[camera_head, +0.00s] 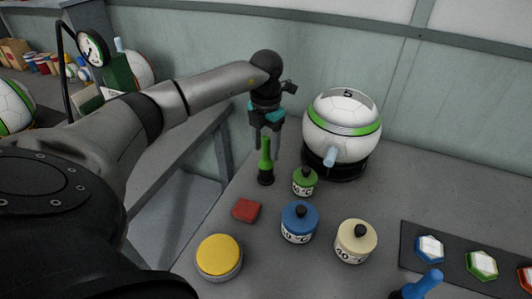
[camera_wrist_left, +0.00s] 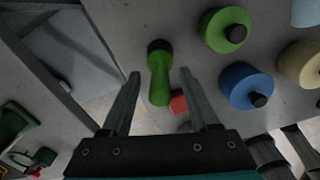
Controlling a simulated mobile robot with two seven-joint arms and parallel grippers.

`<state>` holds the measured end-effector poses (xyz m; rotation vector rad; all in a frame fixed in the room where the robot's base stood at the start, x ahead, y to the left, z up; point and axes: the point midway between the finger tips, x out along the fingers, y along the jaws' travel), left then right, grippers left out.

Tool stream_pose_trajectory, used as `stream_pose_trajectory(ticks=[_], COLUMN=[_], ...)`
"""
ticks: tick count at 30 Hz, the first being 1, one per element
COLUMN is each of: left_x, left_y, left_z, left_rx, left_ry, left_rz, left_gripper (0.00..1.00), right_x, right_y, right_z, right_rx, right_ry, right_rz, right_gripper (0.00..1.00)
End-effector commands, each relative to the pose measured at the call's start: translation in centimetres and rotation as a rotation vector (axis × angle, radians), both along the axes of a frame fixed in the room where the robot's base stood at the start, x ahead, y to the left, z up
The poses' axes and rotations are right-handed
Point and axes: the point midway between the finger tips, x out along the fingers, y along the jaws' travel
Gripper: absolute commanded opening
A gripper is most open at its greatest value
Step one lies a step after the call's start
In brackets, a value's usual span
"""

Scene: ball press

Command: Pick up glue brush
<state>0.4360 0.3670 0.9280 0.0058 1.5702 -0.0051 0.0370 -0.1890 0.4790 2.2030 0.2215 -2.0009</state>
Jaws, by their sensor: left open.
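A green-handled brush with a black end (camera_head: 265,160) stands on the grey table, left of the ball. I take it as the glue brush; a blue-handled tool (camera_head: 424,284) also shows at the lower right edge. My left gripper (camera_head: 267,148) points down above and around the top of the green brush, fingers apart. In the left wrist view the green brush (camera_wrist_left: 159,78) lies between the two open fingers (camera_wrist_left: 160,74), with gaps on both sides. I see no grip on it. My right gripper is not in view.
A white-and-green ball (camera_head: 342,124) sits in a black stand behind right. Green (camera_head: 305,182), blue (camera_head: 299,222) and cream (camera_head: 355,241) lidded pots, a red block (camera_head: 246,210) and a yellow-lidded tin (camera_head: 219,257) stand nearby. A dark tray (camera_head: 453,272) lies right.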

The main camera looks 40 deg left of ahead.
Motion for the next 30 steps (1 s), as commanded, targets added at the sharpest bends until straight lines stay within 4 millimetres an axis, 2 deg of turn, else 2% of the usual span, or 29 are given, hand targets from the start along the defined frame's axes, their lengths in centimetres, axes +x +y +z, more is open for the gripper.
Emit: stream_pose_trajectory(ticks=[2,17,30], left_x=[0.0,0.0,0.0], left_y=[0.0,0.02,0.01], left_z=[0.05,0.09,0.1], left_rx=[0.0,0.0,0.0], left_ry=[0.0,0.0,0.0], left_rz=[0.0,0.0,0.001], left_gripper=[0.56,0.0,0.0], right_x=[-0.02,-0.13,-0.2], right_y=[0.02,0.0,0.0], right_z=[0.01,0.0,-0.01], right_rx=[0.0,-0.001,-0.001], right_ry=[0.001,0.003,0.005], right_rz=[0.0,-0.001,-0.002], right_gripper=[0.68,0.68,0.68])
